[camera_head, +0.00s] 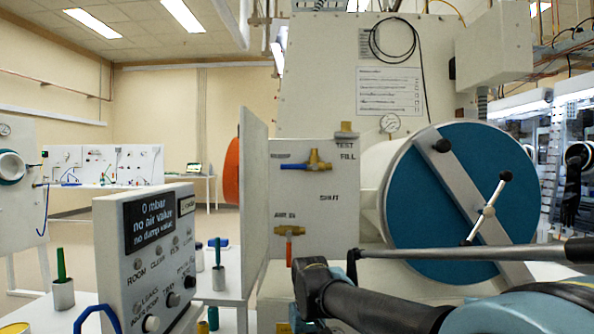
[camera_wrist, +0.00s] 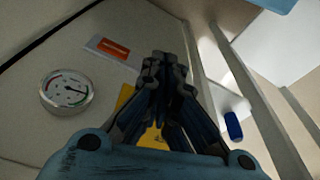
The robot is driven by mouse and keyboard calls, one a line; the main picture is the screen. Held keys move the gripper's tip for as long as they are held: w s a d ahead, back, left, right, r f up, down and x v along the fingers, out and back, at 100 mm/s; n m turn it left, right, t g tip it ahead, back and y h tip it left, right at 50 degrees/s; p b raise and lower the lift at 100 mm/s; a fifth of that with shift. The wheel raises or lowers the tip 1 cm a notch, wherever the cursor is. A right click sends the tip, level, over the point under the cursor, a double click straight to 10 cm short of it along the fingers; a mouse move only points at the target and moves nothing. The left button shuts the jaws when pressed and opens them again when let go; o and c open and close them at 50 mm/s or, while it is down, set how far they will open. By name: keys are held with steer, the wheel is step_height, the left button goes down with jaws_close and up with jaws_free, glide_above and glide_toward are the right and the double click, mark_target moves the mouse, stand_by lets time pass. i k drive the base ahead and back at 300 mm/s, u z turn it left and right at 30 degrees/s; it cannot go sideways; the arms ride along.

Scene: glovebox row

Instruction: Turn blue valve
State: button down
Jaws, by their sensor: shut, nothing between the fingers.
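The blue valve (camera_head: 295,166) is on the white panel in the head view. My arm crosses the lower right of the head view, where I cannot make out the fingertips.
A second valve with an orange lever (camera_head: 289,248) hangs below. A large blue round door (camera_head: 420,215) stands right, and a control box (camera_head: 150,255) stands left. The wrist view shows a gauge (camera_wrist: 66,91), an orange label (camera_wrist: 108,48) and a small blue object (camera_wrist: 233,126).

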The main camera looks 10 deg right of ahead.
mark_target(314, 166)
steer(key=z, duration=0.5)
steer(key=k, duration=1.2)
steer(key=z, duration=0.55)
steer(key=i, duration=0.7)
steer(key=u, duration=0.1)
